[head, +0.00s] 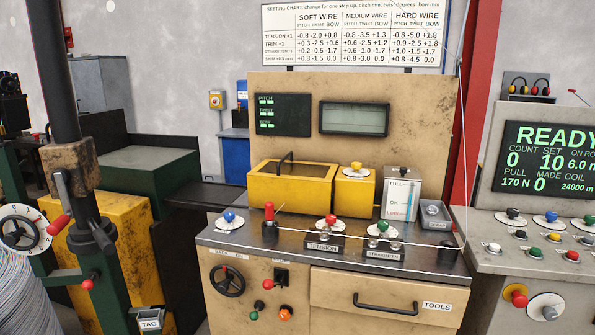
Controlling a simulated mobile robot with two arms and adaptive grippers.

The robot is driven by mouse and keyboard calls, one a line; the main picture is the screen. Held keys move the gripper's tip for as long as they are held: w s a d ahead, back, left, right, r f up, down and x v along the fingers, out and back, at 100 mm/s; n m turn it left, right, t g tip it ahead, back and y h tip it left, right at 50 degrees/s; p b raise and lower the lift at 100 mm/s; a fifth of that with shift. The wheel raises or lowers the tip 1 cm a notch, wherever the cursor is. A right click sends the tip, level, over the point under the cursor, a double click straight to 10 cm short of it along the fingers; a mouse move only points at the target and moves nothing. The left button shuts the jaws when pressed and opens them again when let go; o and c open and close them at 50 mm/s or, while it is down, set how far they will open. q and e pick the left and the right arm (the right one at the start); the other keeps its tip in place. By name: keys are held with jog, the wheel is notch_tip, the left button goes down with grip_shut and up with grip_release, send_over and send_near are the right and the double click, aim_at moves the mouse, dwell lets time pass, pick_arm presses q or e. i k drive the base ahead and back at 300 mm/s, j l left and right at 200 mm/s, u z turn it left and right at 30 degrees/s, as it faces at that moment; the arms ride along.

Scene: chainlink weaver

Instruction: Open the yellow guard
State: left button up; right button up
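The yellow guard (262,192) sits on the machine's dark worktop, left of centre in the head view. It is a yellow box with a dark panel in its top and a black bar handle (285,159) standing up from it. It looks shut, and what is under it is hidden. A smaller yellow block (355,191) with a yellow knob stands right beside it. Neither of my grippers is in view.
In front of the guard are a red-tipped lever (269,218), several coloured knobs and a wire across the worktop (310,257). A gauge (399,195) stands to the right. A tools drawer (388,300) and handwheel (228,281) are below. A dark post (62,75) rises at left.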

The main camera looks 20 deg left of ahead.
aim_at(307, 188)
jog(key=i+j+u, duration=0.1)
jog(key=i, duration=0.4)
jog(key=i+j+u, duration=0.15)
jog(key=i, duration=0.35)
